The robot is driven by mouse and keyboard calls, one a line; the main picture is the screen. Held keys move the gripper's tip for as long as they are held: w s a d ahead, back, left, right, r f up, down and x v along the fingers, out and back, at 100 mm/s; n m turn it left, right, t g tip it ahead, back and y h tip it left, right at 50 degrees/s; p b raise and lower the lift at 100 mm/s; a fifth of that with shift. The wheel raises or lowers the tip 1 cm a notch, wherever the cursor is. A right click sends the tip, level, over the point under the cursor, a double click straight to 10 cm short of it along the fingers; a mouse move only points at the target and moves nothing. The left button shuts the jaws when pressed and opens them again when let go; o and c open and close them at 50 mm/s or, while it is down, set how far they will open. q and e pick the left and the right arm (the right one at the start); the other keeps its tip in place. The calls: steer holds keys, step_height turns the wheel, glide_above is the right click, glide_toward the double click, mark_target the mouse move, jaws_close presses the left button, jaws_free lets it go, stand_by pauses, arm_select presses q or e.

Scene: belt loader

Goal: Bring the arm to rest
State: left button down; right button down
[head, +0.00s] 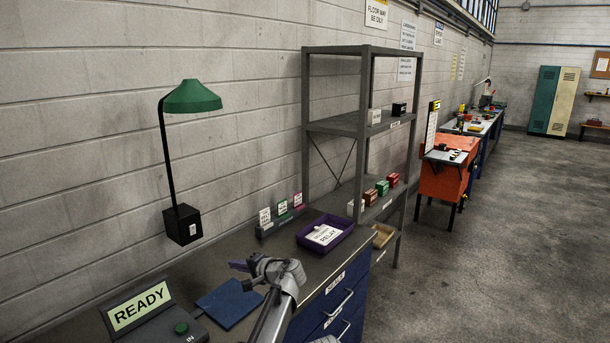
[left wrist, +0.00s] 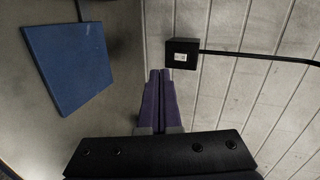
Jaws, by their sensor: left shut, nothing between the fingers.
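My left arm comes up from the bottom of the head view. Its left gripper (head: 240,267) has purple fingers and is held above the workbench (head: 185,272), near the blue mat. In the left wrist view the two fingers of the left gripper (left wrist: 160,76) lie together, shut, with nothing between them. They point toward the wall and the lamp's black base box (left wrist: 181,53). My right gripper does not show in either view.
A blue mat (head: 229,303) lies on the bench beside a READY sign box (head: 142,306). A purple tray (head: 325,233) with a RELAY card stands beyond the gripper. A green lamp (head: 192,97) stands at the wall. A metal shelf (head: 340,124) holds small boxes. Open floor (head: 500,240) lies to the right.

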arm_select(q)
steer(key=s+a+f+n+g+h, duration=0.1)
steer(key=s+f+n+g+h, duration=0.25)
steer(key=s+f, duration=0.55)
steer(key=s+f+n+g+h, duration=0.25)
steer(key=s+f+h, duration=0.25)
steer(key=s, duration=0.8)
steer(key=s+d+f+m+g+h+b, duration=0.1)
steer(key=s+d+f+b, duration=0.2)
steer(key=s+d, duration=0.4)
steer(key=s+d+f+m+g+h+b, duration=0.1)
steer(key=s+d+f+m+b, duration=0.1)
steer(key=s+d+f+b, duration=0.2)
steer(key=s+d+f, duration=0.1)
steer(key=s+d, duration=0.2)
steer(key=d, duration=0.1)
steer(key=shift+d+f+m+g, duration=0.3)
